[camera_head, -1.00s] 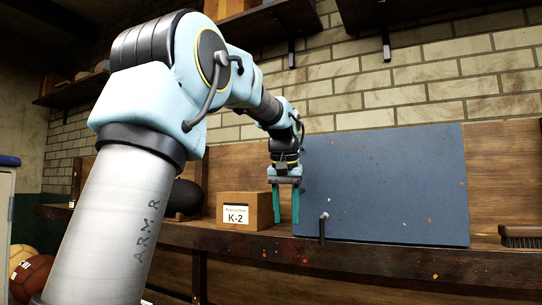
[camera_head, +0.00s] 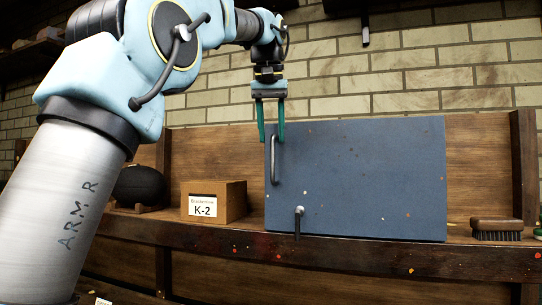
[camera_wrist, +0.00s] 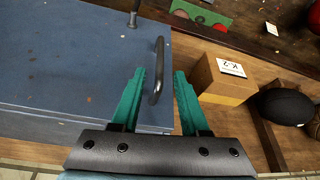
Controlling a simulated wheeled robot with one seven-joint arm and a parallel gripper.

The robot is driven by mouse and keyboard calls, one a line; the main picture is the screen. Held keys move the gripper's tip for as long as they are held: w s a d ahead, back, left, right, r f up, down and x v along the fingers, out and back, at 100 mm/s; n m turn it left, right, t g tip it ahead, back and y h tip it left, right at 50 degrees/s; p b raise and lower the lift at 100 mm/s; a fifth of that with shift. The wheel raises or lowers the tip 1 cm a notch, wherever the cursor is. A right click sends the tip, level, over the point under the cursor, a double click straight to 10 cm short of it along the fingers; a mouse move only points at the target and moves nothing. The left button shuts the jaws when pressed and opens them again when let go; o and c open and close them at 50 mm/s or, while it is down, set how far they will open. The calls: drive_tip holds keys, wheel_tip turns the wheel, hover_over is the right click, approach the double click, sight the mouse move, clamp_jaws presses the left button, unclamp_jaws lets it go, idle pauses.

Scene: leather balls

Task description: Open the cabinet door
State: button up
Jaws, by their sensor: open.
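The blue cabinet (camera_head: 360,180) stands on the wooden shelf with its flat front closed. A dark vertical bar handle (camera_head: 274,160) is at the front's upper left. A grey-tipped dark peg or latch (camera_head: 298,222) sits at its lower left edge. My gripper (camera_head: 271,138) is open and points down at the cabinet's upper left corner, close to the handle's top. In the wrist view the handle (camera_wrist: 159,70) lies ahead of and between the teal fingers (camera_wrist: 158,78) of my gripper, and the blue cabinet face (camera_wrist: 70,60) fills the left. I cannot tell whether the fingers touch the handle.
A cardboard box (camera_head: 232,200) marked K-2 sits on the shelf left of the cabinet. A dark oval ball (camera_head: 139,187) is farther left. A brush (camera_head: 496,229) lies to the right. A brick wall (camera_head: 430,75) is behind. The shelf edge (camera_head: 330,255) runs in front.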

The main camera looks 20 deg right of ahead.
sight(273, 148)
drive_tip(key=x, duration=0.5)
drive_tip(key=shift+w+d+f, duration=0.15)
drive_tip(key=shift+f, duration=0.25)
drive_tip(key=shift+c, duration=0.2)
clamp_jaws()
idle(0.9)
